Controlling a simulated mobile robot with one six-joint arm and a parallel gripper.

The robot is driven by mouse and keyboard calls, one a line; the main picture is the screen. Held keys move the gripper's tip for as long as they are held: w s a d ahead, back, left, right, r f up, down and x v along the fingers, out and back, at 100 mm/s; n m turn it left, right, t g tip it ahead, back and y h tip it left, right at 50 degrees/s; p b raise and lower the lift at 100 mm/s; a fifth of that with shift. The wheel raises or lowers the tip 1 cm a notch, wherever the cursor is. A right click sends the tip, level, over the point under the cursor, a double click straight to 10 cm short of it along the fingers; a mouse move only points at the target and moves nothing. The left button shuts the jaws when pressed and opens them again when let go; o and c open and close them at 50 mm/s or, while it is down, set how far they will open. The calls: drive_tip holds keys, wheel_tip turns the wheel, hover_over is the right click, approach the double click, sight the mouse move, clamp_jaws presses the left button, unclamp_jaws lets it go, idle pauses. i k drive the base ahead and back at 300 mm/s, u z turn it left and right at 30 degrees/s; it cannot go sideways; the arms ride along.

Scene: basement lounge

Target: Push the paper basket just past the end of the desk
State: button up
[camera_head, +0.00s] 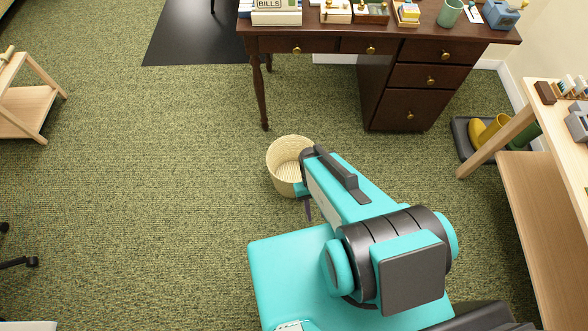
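The paper basket (283,151) is a round, cream-coloured open basket standing upright on the green carpet, in front of the desk's kneehole. It looks empty. The dark wooden desk (420,76) stands at the top, with drawers on the right and a turned leg on the left. My arm reaches from the lower right toward the basket. My gripper (305,200) is at the basket's lower right side, close to it, mostly hidden under my arm. I cannot tell whether it touches the basket, or whether its fingers are open.
A light wooden bench (520,180) stands on the right, with a dark boot tray (462,140) behind its leg. A wooden shelf (22,125) is at the left. A black mat (190,35) lies left of the desk. The carpet (160,170) left of the basket is clear.

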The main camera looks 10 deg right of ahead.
sight(282, 158)
drive_tip(key=u, duration=0.55)
drive_tip(key=k, duration=0.35)
drive_tip(key=u, duration=0.3)
